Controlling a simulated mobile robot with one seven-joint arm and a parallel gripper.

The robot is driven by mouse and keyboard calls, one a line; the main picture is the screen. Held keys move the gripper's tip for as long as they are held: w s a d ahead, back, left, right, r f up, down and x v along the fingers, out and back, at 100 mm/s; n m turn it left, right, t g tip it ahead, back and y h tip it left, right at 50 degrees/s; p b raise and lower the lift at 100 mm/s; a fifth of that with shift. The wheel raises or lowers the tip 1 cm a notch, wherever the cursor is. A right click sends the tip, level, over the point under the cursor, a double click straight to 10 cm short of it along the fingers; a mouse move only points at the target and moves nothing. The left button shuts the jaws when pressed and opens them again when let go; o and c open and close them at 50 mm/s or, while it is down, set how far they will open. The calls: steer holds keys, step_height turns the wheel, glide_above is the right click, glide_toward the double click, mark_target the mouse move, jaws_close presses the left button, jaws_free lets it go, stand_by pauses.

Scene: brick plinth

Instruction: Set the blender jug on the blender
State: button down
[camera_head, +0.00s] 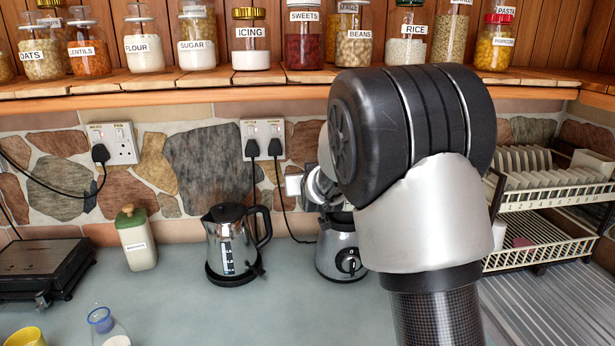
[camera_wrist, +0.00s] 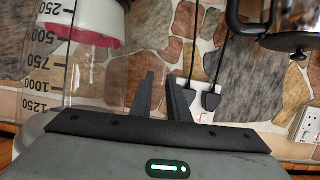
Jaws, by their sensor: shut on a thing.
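The clear blender jug (camera_wrist: 100,75), marked with a scale from 250 to 1250, fills the left of the wrist view. My gripper (camera_wrist: 163,85) is at the jug's right side, its two dark fingers close together and shut on it. The exact grip point is hard to make out. In the head view my arm hides the jug. The blender (camera_head: 340,250), a silver base with a black dial, stands on the counter against the back wall. My wrist is just above it and partly covers its top. I cannot tell whether the jug touches it.
A silver kettle (camera_head: 232,245) stands left of the blender; it also shows in the wrist view (camera_wrist: 288,25). A white dish rack (camera_head: 550,200) stands to the right. A green-lidded canister (camera_head: 135,240) is further left. A shelf of jars (camera_head: 250,45) runs above.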

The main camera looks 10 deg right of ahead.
steer(key=shift+f+b, duration=0.15)
steer(key=shift+b, duration=0.25)
steer(key=c, duration=2)
jaws_free()
steer(key=shift+s+f, duration=0.1)
steer(key=shift+f, duration=0.4)
steer(key=shift+v, duration=5.55)
steer(key=shift+r, duration=0.2)
